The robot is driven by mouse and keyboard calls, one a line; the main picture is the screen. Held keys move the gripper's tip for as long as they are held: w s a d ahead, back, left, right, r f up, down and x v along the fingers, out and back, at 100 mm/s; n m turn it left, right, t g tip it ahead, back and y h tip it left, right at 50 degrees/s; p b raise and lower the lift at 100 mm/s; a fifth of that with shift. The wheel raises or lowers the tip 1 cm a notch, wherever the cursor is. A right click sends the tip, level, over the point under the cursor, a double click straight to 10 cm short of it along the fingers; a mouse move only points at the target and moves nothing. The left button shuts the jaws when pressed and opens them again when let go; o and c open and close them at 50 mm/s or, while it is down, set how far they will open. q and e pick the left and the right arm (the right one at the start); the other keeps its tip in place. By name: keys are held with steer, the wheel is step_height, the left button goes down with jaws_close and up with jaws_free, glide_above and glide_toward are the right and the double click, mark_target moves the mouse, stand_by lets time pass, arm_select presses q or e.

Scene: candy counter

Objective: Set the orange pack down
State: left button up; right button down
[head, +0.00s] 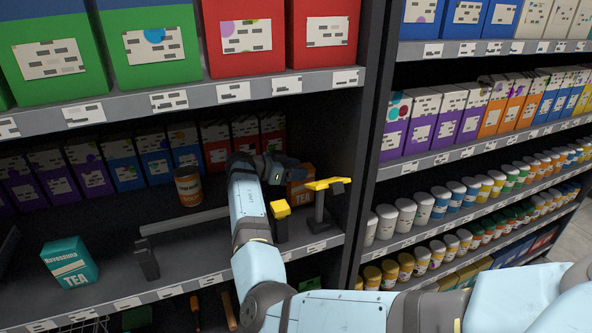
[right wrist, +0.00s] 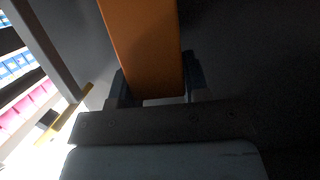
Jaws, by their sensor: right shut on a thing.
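Part of the pack is hidden behind the gripper and a yellow-topped stand. In the right wrist view the orange pack (right wrist: 140,45) stands between the two fingers (right wrist: 152,88). Whether its base touches the shelf board (head: 190,279) cannot be told. My left gripper is not in view.
A teal tea pack (head: 70,263) stands at the front left of the board. A brown-orange can (head: 188,187) stands behind a low grey rail (head: 185,221). Yellow-topped stands (head: 280,211) (head: 325,185) are close by my forearm. Several cartons line the back. A dark upright (head: 372,150) bounds the right.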

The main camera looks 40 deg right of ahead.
steer(key=shift+f+b, duration=0.35)
steer(key=shift+b, duration=0.05)
stand_by(0.5)
steer(key=c, duration=0.8)
jaws_free()
steer(key=shift+c, duration=0.2)
steer(key=b+v, duration=0.3)
steer(key=v, duration=0.4)
